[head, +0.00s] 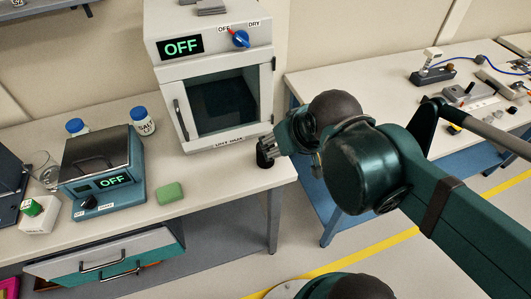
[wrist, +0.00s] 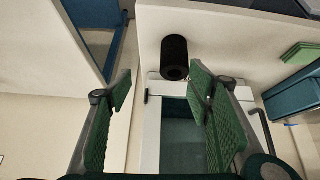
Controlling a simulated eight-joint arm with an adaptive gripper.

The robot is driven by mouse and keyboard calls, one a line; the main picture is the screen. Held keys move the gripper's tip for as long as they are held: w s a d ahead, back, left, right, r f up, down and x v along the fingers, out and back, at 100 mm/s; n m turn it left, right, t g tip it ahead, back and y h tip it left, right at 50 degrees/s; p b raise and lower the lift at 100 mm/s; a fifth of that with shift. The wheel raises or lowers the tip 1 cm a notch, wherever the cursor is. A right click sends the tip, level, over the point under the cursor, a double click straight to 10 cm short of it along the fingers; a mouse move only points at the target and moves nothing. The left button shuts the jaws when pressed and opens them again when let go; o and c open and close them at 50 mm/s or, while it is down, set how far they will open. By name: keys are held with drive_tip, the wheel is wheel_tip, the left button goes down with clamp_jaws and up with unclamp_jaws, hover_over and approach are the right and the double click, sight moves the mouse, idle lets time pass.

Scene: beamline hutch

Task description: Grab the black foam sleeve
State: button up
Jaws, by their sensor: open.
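The black foam sleeve (head: 265,157) stands upright on the left table, at the front right corner of the drying oven. In the wrist view the sleeve (wrist: 174,56) is a dark ribbed cylinder just beyond my fingertips, within the gap between them but nearer the right finger. My gripper (head: 280,143) is open and empty beside the sleeve, on its right side in the head view. The wrist view shows both green-padded fingers of my gripper (wrist: 160,88) spread apart. Whether a finger touches the sleeve cannot be told.
The drying oven (head: 221,100) stands close behind the sleeve. A green block (head: 170,193) and a teal hotplate (head: 104,165) marked OFF are to the left. The table's right edge is close to the sleeve, with a gap before the right-hand table (head: 375,75).

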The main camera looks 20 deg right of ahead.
drive_tip(key=w+n+g+p, duration=0.1)
drive_tip(key=n+p, duration=0.2)
drive_tip(key=w+a+n+g+p, duration=0.1)
drive_tip(key=w+n+p, duration=0.1)
drive_tip(key=n+p, duration=0.1)
drive_tip(key=w+r+n+g+p, duration=0.1)
drive_tip(key=n+p, duration=0.1)
drive_tip(key=n, duration=0.1)
drive_tip(key=shift+w+a+p, duration=0.2)
drive_tip(key=shift+p, duration=0.2)
drive_tip(key=n+p, duration=0.1)
drive_tip(key=w+n+g+p, duration=0.1)
drive_tip(key=n+p, duration=0.1)
drive_tip(key=a+n+g+p, duration=0.1)
drive_tip(key=n, duration=0.1)
drive_tip(key=shift+w+f+p, duration=0.15)
drive_tip(key=shift+f+p, duration=0.15)
drive_tip(key=shift+f, duration=0.1)
drive_tip(key=n+p, duration=0.1)
drive_tip(key=n+g+p, duration=0.1)
drive_tip(key=f+n+p, duration=0.1)
drive_tip(key=shift+w+a+n+g, duration=0.2)
drive_tip(key=shift+a+n+g, duration=0.1)
drive_tip(key=shift+n, duration=0.1)
drive_tip(key=shift+s+f+n+p, duration=0.1)
drive_tip(key=shift+f+n+p, duration=0.3)
drive_tip(key=shift+n+p, duration=0.2)
drive_tip(key=shift+f, duration=0.15)
drive_tip(key=shift+f+b, duration=0.3)
drive_tip(key=shift+f, duration=0.85)
